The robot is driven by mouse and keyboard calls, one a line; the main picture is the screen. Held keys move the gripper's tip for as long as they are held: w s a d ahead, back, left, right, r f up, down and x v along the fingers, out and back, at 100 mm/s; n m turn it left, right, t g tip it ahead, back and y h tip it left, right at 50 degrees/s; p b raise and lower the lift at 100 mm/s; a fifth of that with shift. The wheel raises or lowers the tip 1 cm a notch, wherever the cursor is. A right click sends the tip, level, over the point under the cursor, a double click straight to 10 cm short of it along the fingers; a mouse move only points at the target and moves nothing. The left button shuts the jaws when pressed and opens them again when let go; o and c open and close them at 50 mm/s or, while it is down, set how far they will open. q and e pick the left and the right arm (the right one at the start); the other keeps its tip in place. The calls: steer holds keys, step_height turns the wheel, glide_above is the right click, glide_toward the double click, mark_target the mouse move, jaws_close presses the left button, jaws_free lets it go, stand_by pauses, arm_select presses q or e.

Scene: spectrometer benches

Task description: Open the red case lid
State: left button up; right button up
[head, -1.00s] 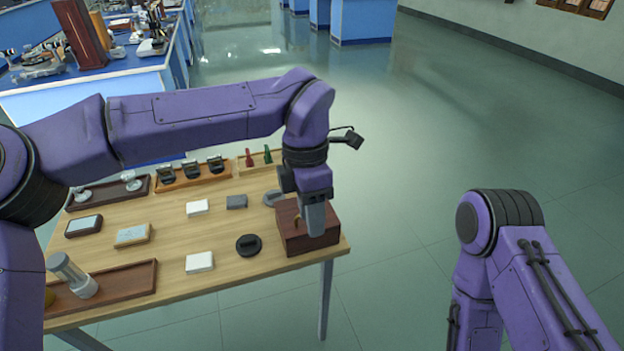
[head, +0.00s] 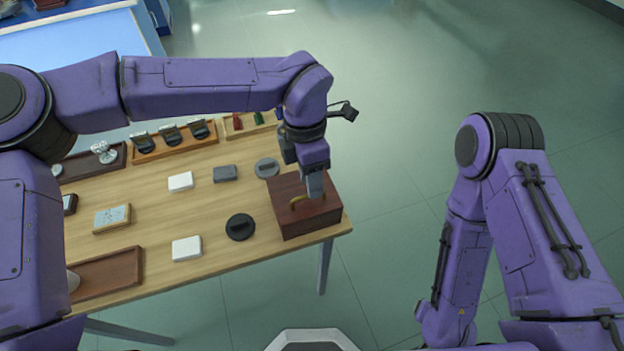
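The red case (head: 312,222) is a reddish-brown wooden box at the right front corner of the table. A curved brass-coloured handle (head: 299,201) shows on its top, and the lid looks closed. My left gripper (head: 315,190) points down over the top of the case, just right of the handle. Its fingers overlap the lid in the picture, and I cannot tell whether they touch it or whether they are open. My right arm (head: 520,200) is at the right, away from the table; its gripper is out of view.
The wooden table (head: 160,228) holds white blocks (head: 187,248), a grey block (head: 225,174), dark round discs (head: 240,227) and a framed plate (head: 112,218). Wooden trays (head: 175,148) line the back; another tray (head: 108,273) lies front left. The floor right of the table is clear.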

arm_select(q)
steer(key=shift+f, duration=0.65)
steer(key=shift+s+d+f, duration=0.1)
steer(key=shift+s+f, duration=0.15)
jaws_close()
stand_by(0.8)
